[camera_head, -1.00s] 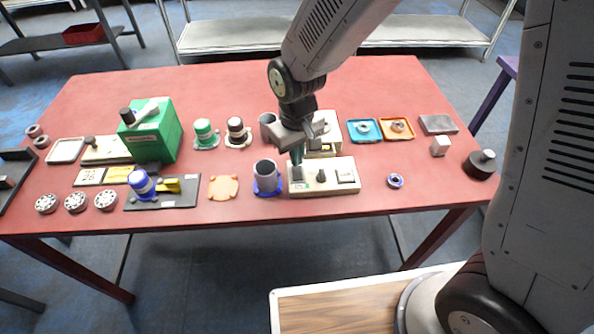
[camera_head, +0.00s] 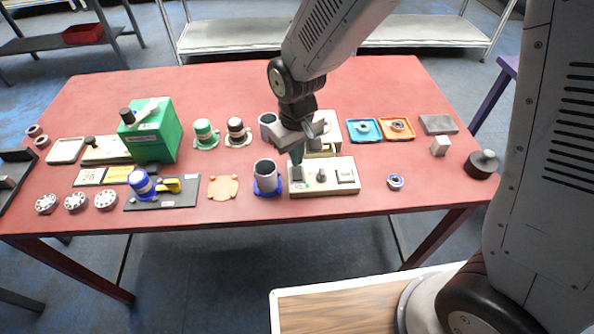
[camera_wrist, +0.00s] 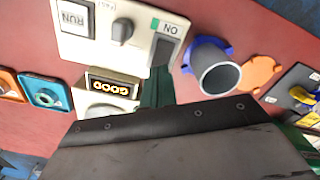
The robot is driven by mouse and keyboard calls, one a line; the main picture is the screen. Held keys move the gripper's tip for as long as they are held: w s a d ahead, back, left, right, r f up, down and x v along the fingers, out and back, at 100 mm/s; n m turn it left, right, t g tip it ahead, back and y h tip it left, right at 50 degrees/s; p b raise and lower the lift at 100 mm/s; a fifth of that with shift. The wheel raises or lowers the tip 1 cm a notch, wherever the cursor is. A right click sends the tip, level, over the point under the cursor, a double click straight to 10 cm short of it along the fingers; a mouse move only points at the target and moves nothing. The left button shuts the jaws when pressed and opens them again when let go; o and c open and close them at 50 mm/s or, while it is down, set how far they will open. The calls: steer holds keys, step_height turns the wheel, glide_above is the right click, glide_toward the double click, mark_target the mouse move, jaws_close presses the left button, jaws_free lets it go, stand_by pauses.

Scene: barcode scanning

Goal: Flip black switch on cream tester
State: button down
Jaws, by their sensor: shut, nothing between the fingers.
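The cream tester (camera_head: 335,187) lies on the red table in front of my arm. The wrist view shows its top (camera_wrist: 105,50) with a black switch (camera_wrist: 162,52) beside an ON label (camera_wrist: 171,29), a grey knob (camera_wrist: 122,31) and a RUN button (camera_wrist: 76,17). My gripper (camera_head: 297,158) is shut and empty, pointing down over the tester's left end, at the switch. Its teal fingers (camera_wrist: 157,92) reach close to the switch in the wrist view. I cannot tell whether they touch it, and the fingers partly hide it.
A grey cup on a blue base (camera_head: 266,176) stands close left of the tester. A device with a lit GOOD display (camera_wrist: 110,86) is just behind. Blue (camera_head: 364,130) and orange (camera_head: 396,129) trays lie behind right.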

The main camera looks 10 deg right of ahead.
mark_target(299, 171)
steer(key=shift+f, duration=0.9)
stand_by(0.8)
steer(key=shift+r, duration=3.55)
steer(key=shift+s+d+f, duration=0.1)
steer(key=shift+s+d, duration=0.1)
steer(key=shift+s, duration=0.15)
steer(key=s+d+r+m+t, duration=0.1)
steer(key=s+d+r+m, duration=0.4)
steer(key=s+d+r, duration=1.1)
steer(key=s+d, duration=0.3)
steer(key=d, duration=0.1)
steer(key=shift+d+r+m, duration=0.15)
steer(key=shift+r+m, duration=0.1)
steer(key=shift+m, duration=0.05)
